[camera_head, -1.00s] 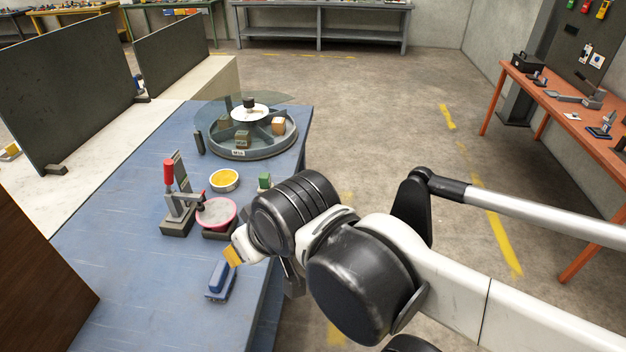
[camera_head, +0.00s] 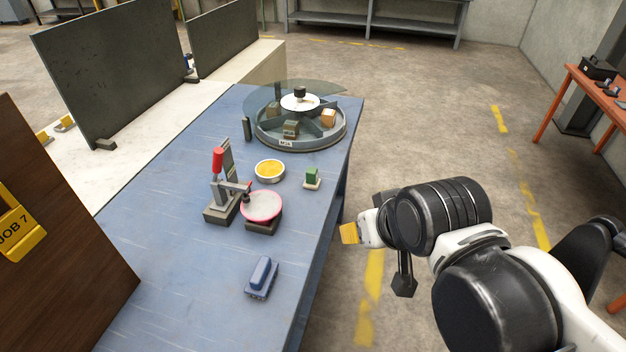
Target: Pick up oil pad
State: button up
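A round, shallow pale tin with a yellow-orange face (camera_head: 269,170) lies on the blue bench, behind the pink-rimmed disc; it looks like the oil pad, though no label shows. My gripper (camera_head: 349,234) is to the right of the bench's right edge in the picture, with floor behind it. It is well apart from the tin, to its lower right. A yellow piece shows at the gripper's tip; I cannot tell whether it is a fingertip or something held. The finger gap is not visible.
A red-handled clamp (camera_head: 217,185) stands beside the pink-rimmed disc (camera_head: 262,206). A small green block (camera_head: 312,176) sits near the bench edge. A blue block (camera_head: 262,277) lies in front. A round divided tray (camera_head: 335,136) with a clear cover stands at the back.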

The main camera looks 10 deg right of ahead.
aim_at(312, 182)
jog(key=i+l+u, duration=0.1)
jog(key=i, duration=0.35)
jog(key=i+l+u, duration=0.1)
jog(key=i+l, duration=0.15)
jog(key=i, duration=0.2)
